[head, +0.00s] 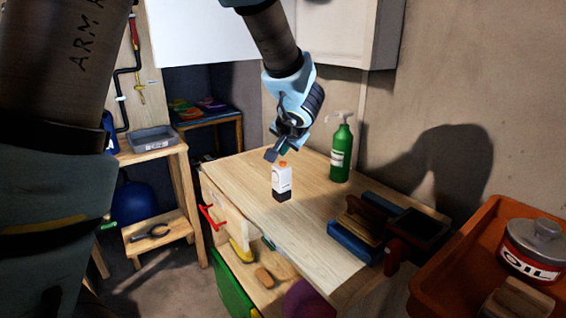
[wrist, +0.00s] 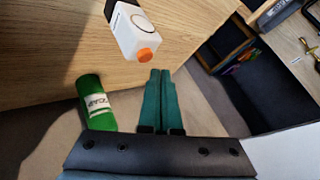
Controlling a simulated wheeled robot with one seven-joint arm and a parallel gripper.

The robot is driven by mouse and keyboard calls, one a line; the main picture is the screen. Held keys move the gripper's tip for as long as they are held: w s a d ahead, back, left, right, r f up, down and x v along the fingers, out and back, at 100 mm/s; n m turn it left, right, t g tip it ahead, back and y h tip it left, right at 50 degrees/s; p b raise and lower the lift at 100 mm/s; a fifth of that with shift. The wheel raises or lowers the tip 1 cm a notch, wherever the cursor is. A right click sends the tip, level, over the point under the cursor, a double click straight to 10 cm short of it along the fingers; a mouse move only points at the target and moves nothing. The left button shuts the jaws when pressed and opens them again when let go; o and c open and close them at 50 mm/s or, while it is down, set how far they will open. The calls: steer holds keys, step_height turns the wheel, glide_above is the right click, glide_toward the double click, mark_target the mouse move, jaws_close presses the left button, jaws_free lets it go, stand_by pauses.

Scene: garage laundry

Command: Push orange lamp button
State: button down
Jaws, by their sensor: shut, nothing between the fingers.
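A small white lamp (head: 282,180) with a dark base and an orange button (head: 283,164) on top stands upright on the wooden table (head: 240,182). In the wrist view the white lamp (wrist: 135,32) shows at the top centre, with its orange button (wrist: 145,54) facing the camera. My gripper (head: 271,154) is just above and slightly left of the lamp in the head view. In the wrist view my gripper (wrist: 160,72) has its teal fingers together and empty, with the tips a little below and right of the orange button. A small gap shows between them there.
A green spray bottle (head: 341,150) stands behind the lamp near the wall; it also shows in the wrist view (wrist: 97,103). A blue tray (head: 352,244) with brushes lies at the table's right. An orange bin (head: 440,262) holds an oil can (head: 533,248). The table around the lamp is clear.

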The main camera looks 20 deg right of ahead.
steer(key=shift+f+b, duration=0.2)
steer(key=shift+b, duration=0.15)
steer(key=shift+f+b, duration=0.3)
steer(key=shift+b, duration=0.3)
steer(key=shift+f+b, duration=0.4)
steer(key=shift+b, duration=0.35)
stand_by(0.7)
steer(key=shift+r, duration=0.15)
steer(key=shift+r+p, duration=0.4)
steer(key=shift+r, duration=0.35)
step_height(320, 180, up, 6)
steer(key=p, duration=0.3)
stand_by(0.6)
